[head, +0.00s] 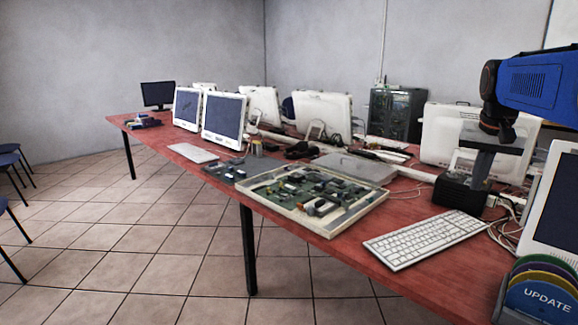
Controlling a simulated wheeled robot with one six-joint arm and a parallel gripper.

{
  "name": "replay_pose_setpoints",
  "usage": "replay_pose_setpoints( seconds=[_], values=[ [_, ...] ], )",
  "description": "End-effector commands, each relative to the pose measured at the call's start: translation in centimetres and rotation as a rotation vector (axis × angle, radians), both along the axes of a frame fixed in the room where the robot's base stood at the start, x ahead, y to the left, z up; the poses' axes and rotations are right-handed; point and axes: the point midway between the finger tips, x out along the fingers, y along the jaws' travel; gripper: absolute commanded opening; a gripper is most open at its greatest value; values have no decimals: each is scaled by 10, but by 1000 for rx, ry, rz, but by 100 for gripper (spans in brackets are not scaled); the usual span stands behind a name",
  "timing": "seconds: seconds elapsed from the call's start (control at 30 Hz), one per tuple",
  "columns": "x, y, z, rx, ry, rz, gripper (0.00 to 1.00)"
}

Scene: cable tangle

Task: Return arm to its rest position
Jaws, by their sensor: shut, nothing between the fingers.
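My blue and black arm comes in from the right edge, at upper right. My gripper (497,132) is a small dark shape at the arm's lower end. The fingertips are small and dark.
The long red table (408,213) carries a tray of circuit boards (318,195), a white keyboard (425,238), several monitors (224,116) and loose cables. A rack of coloured discs (540,290) marked UPDATE stands at lower right. Open tiled floor lies at left.

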Motion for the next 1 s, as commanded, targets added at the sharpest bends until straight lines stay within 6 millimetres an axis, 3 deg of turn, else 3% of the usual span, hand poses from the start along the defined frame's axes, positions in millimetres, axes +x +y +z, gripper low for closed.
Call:
replay_pose_setpoints(
  seconds=[0.03,0.2,0.5,0.8,1.0],
  values=[
    [-11,20,-5,-3,-8,35,0],
    [-45,77,-32,-12,-23,149,0],
    [-117,158,-92,-26,-56,348,0],
    [-191,212,-166,-37,-89,533,0],
    [-220,227,-200,-41,-103,605,0]
  ],
)
